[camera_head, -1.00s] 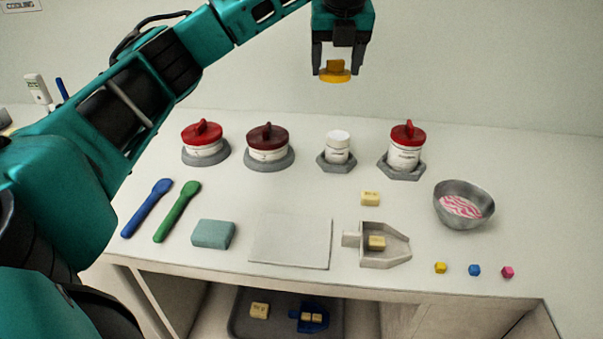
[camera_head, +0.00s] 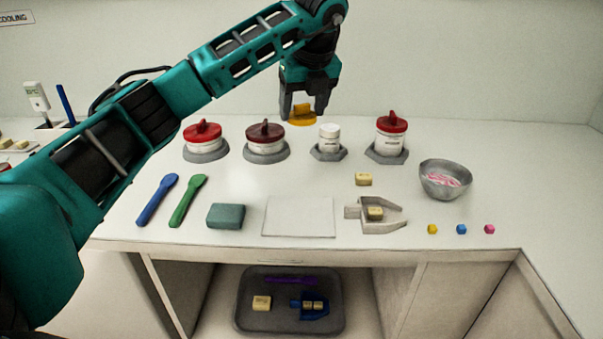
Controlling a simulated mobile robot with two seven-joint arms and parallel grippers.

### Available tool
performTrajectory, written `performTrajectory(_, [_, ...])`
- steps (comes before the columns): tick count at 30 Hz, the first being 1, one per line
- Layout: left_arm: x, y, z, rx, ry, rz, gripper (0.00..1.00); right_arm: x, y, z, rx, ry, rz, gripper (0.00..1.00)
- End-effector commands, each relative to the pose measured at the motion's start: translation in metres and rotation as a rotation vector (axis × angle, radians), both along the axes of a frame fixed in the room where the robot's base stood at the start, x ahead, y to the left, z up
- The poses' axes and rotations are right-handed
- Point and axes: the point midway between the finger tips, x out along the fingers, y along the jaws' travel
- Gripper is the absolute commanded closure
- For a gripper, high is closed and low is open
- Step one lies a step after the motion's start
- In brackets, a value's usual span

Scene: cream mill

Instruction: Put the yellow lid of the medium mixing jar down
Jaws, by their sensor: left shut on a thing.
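My left gripper (camera_head: 304,108) is shut on the yellow lid (camera_head: 302,117), an orange-yellow disc with an upright grip. The lid is at the back of the counter, behind the gap between the dark red-lidded jar (camera_head: 265,143) and the small white-capped jar (camera_head: 329,139). I cannot tell whether its underside touches the counter. The bright red-lidded jar (camera_head: 202,138) stands at the left and a taller red-lidded jar (camera_head: 389,140) at the right, each on a grey base. No open jar shows. My right gripper is not in view.
Blue (camera_head: 158,198) and green (camera_head: 187,200) spatulas, a teal block (camera_head: 225,216), a white board (camera_head: 299,217), a grey scoop (camera_head: 382,226), a metal bowl (camera_head: 433,182) and small cubes (camera_head: 461,229) lie in front. A dark tray (camera_head: 251,323) sits below. The back right counter is clear.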

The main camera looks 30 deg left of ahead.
Motion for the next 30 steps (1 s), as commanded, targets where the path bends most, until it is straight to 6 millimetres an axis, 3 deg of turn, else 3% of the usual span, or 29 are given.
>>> performTrajectory(3, [-0.001, 0.000, -0.036, 0.000, 0.004, -0.001, 0.63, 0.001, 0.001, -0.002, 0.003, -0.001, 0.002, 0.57])
performTrajectory(9, [-0.001, 0.000, -0.080, 0.001, 0.001, 0.000, 0.63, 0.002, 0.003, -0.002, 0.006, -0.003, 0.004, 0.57])
performTrajectory(17, [0.000, 0.000, -0.101, -0.001, -0.001, 0.000, 0.63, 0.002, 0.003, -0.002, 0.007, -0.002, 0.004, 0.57])
performTrajectory(24, [0.000, 0.000, -0.135, 0.000, 0.000, -0.001, 0.63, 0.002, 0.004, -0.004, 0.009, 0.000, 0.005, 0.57])
performTrajectory(30, [0.000, 0.000, -0.139, -0.001, -0.002, 0.000, 0.63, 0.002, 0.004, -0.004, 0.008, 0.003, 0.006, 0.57])
